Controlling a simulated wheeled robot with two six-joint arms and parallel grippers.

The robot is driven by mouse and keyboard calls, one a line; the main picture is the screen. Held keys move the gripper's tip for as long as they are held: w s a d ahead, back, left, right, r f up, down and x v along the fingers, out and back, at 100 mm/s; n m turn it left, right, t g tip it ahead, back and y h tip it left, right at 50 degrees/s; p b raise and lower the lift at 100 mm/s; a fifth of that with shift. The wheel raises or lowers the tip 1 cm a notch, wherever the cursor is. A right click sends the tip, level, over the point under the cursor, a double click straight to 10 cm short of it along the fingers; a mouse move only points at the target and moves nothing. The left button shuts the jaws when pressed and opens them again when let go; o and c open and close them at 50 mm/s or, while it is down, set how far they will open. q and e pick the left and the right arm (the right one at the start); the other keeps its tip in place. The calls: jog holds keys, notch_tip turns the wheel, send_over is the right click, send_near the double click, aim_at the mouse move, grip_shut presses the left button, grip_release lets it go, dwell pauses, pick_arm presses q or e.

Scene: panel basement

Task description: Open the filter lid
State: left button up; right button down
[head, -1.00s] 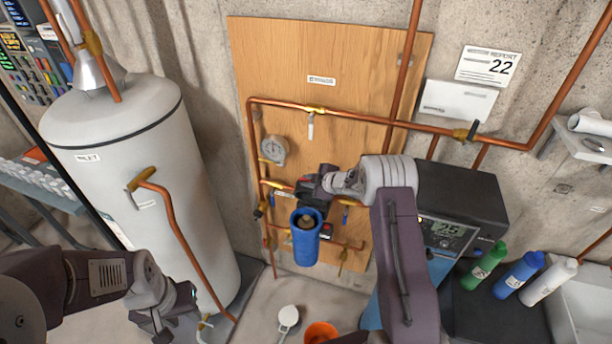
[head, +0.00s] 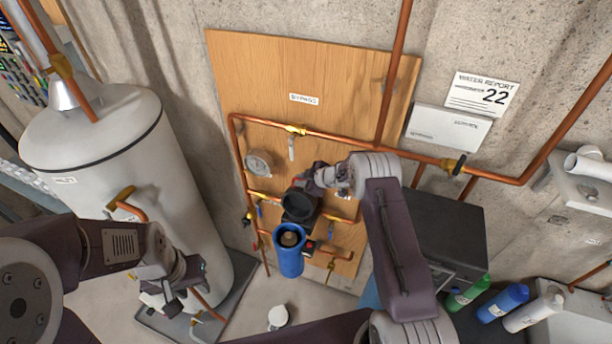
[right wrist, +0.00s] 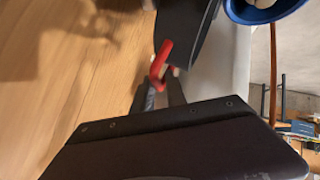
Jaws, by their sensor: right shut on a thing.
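The blue filter housing (head: 290,262) hangs under the copper pipes, its top open with a pale cartridge (head: 290,239) inside. Its black lid (head: 298,204) is tipped up behind the opening, dark underside showing. My right gripper (head: 306,183) is at the lid's upper edge. In the right wrist view, my right gripper (right wrist: 164,82) is shut on a red handle (right wrist: 160,62) beside the dark lid (right wrist: 187,40). The blue housing rim (right wrist: 262,12) shows at the top right there. My left gripper (head: 178,290) is in front of the white tank, away from the filter; its jaw state is unclear.
A wooden panel (head: 310,75) stands behind the filter, carrying copper pipes (head: 350,143) and a gauge (head: 259,163). The white tank (head: 120,165) is at left. A dark box (head: 445,235) and several bottles (head: 503,302) are at right.

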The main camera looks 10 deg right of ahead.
jog(key=shift+s+a+f, duration=0.1)
jog(key=shift+s+f, duration=0.05)
jog(key=shift+f, duration=0.05)
jog(key=c, duration=1.5)
grip_release()
jog(key=shift+s+d+r+b, duration=0.15)
jog(key=shift+d+r+b, duration=0.1)
jog(key=shift+b, duration=0.15)
jog(key=b+v, duration=0.2)
jog(key=v, duration=0.6)
jog(key=shift+r+b, duration=0.2)
jog(key=shift+b, duration=0.2)
